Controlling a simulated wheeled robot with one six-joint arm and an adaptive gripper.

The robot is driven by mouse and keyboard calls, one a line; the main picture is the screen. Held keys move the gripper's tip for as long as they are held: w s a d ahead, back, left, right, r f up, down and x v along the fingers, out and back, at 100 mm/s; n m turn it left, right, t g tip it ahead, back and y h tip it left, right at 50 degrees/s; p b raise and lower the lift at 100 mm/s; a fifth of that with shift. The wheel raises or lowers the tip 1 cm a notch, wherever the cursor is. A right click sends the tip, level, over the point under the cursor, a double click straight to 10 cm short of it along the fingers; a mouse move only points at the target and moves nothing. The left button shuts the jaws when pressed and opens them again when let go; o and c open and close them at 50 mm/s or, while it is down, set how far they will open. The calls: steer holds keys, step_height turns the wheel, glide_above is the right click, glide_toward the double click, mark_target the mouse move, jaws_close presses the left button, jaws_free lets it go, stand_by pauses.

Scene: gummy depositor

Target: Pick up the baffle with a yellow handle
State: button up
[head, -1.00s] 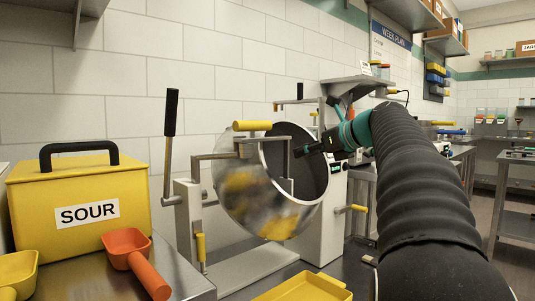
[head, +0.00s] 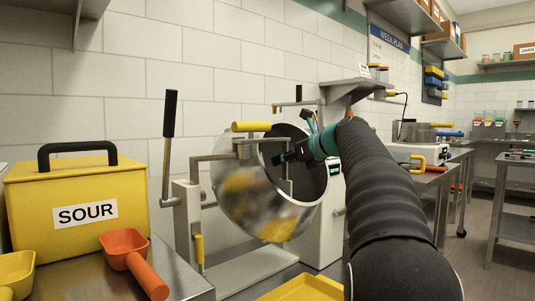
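A yellow handle (head: 251,127) lies level on a grey metal bracket at the upper front of the shiny round drum (head: 240,205); I take it for the baffle's handle. A grey bar runs right from the bracket across the drum's dark mouth, with a thin upright rod at its end. My gripper (head: 279,158) is at the drum's mouth, right of and below the yellow handle. Its black fingers point left, close to the upright rod. I cannot tell if they touch it, or whether they are open or shut.
A lever with a black grip (head: 170,113) stands left of the drum. A second yellow grip (head: 198,248) hangs on the stand. A yellow SOUR box (head: 80,210), an orange scoop (head: 127,252) and a yellow tray (head: 300,288) are nearby. A shelf (head: 355,87) overhangs behind my arm.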

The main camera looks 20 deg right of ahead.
jaws_close()
steer(key=shift+r, duration=0.1)
steer(key=shift+r+p, duration=0.3)
steer(key=shift+r, duration=0.25)
step_height(320, 180, up, 6)
steer(key=p, duration=0.3)
steer(key=s+d, duration=0.3)
steer(key=s, duration=0.5)
steer(key=s+d+b, duration=0.1)
steer(key=s+d, duration=0.2)
steer(key=s, duration=0.6)
steer(key=shift+f, duration=0.1)
